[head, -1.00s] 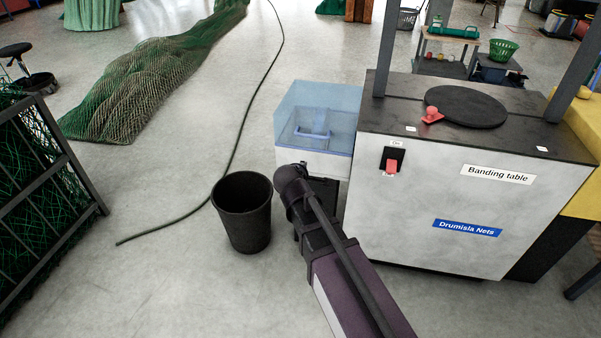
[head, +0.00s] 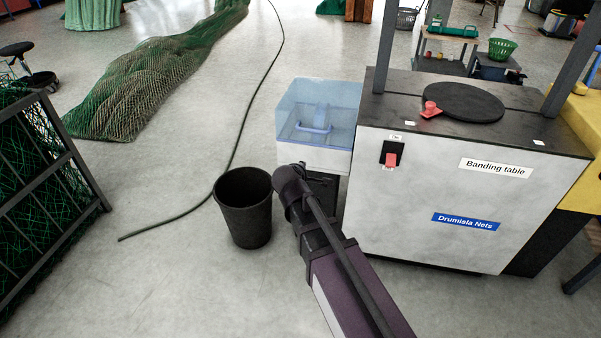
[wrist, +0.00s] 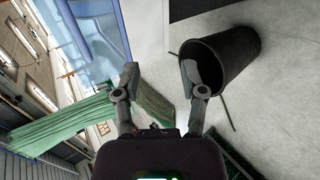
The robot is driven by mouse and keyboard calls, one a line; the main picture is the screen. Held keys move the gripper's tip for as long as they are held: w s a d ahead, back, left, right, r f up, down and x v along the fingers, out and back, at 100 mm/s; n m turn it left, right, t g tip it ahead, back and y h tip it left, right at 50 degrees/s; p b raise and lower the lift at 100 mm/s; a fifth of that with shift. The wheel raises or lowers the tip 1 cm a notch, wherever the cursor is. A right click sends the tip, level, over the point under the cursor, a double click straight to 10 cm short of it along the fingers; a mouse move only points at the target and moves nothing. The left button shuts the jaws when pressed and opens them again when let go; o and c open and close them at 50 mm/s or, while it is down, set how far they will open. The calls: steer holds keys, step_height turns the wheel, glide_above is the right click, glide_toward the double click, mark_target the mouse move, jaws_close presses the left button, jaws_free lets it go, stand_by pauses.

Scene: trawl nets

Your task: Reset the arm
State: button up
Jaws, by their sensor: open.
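My gripper (wrist: 159,78) is in the wrist view, its two fingers spread apart with nothing between them. In the head view my arm reaches up from the bottom to beside the black bin; the gripper's fingers cannot be made out there.
The black bin (head: 244,212) stands on the floor just left of my arm, and shows in the wrist view (wrist: 238,65). A clear blue tank (head: 290,105) adjoins the white banding table (head: 400,225) on the right. A net cage (head: 75,165) is at left. A cable (head: 232,150) crosses open floor.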

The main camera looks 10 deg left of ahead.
steer(key=shift+d, duration=0.1)
steer(key=s+d+f+m+g, duration=0.3)
steer(key=s+d+m+g, duration=0.15)
steer(key=d, duration=0.35)
steer(key=s+d+f+m+g+y, duration=0.1)
steer(key=s+d+f+m+g, duration=0.15)
steer(key=s+d+m, duration=0.5)
steer(key=s+d+f+m+g, duration=0.2)
steer(key=s+d+m+g, duration=0.2)
steer(key=d, duration=0.6)
step_height(320, 180, up, 27)
steer(key=p, duration=2.7)
steer(key=shift+s+r+m+p, duration=0.15)
steer(key=shift+s+m+p, duration=0.15)
steer(key=shift+s, duration=0.05)
